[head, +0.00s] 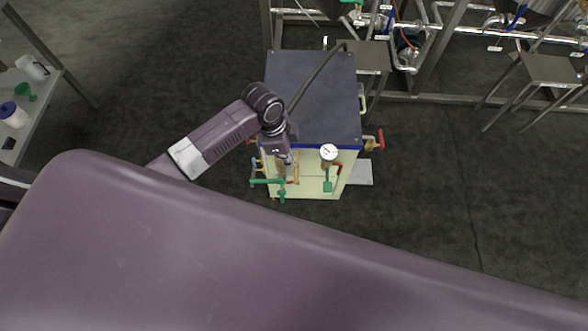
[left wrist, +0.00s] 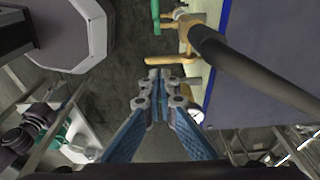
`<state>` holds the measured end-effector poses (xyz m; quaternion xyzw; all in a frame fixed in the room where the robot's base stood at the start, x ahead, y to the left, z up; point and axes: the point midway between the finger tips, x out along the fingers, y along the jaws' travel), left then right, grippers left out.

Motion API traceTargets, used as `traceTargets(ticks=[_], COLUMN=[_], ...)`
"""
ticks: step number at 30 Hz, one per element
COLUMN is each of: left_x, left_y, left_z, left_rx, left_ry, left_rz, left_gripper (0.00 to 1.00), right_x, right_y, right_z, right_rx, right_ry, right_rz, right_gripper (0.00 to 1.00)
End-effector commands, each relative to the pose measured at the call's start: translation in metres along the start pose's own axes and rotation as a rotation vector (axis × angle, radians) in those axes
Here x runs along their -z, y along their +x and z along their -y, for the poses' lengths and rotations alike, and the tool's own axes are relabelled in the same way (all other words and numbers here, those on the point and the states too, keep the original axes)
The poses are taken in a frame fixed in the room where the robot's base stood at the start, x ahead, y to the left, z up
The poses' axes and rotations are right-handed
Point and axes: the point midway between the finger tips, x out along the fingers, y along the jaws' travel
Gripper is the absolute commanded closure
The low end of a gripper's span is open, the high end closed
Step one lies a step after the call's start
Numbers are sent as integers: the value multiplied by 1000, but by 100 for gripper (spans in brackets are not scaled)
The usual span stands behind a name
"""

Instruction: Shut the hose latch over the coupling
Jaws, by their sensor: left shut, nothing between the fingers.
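The black hose (head: 316,74) arches over the top of a cream cabinet with a dark blue lid (head: 312,85) and goes down its front side. In the left wrist view the hose (left wrist: 255,72) ends at a tan coupling (left wrist: 188,28). A tan lever (left wrist: 164,60), seemingly the latch, sticks out beside the coupling; I cannot tell how far it is closed. My left gripper (left wrist: 164,74) is shut and empty, its tips close to this lever; contact is unclear. In the head view my left gripper (head: 286,158) is at the cabinet's front, partly hiding the coupling. My right gripper is out of view.
A green valve (head: 267,182), a pressure gauge (head: 328,152) and a red handle (head: 380,139) stick out around the cabinet. A side shelf with bottles (head: 14,114) is at the left. Steel pipes and stands (head: 428,45) are at the back. Floor is open at the right.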

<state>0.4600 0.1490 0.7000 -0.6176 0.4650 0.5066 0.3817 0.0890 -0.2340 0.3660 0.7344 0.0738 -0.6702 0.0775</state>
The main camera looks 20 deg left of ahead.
Motion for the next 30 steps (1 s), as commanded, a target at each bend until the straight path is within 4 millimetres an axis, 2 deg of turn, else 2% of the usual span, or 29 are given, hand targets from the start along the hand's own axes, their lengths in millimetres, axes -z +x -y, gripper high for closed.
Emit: traceTargets(ticks=[1,6,12,18,30], left_x=[0,0,0,0,0], left_y=[13,45,67,74,74], left_z=[-2,-2,-1,0,-1], left_rx=[-5,-4,-1,0,8], left_ry=[-2,-2,-1,1,2], left_rz=[0,1,1,0,1], left_gripper=[100,100,100,100,100], right_x=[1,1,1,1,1], right_y=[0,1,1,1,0], right_z=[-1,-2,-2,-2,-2], right_rx=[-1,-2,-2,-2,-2], right_ry=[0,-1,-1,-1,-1], right_rz=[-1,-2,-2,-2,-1], right_gripper=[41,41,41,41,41])
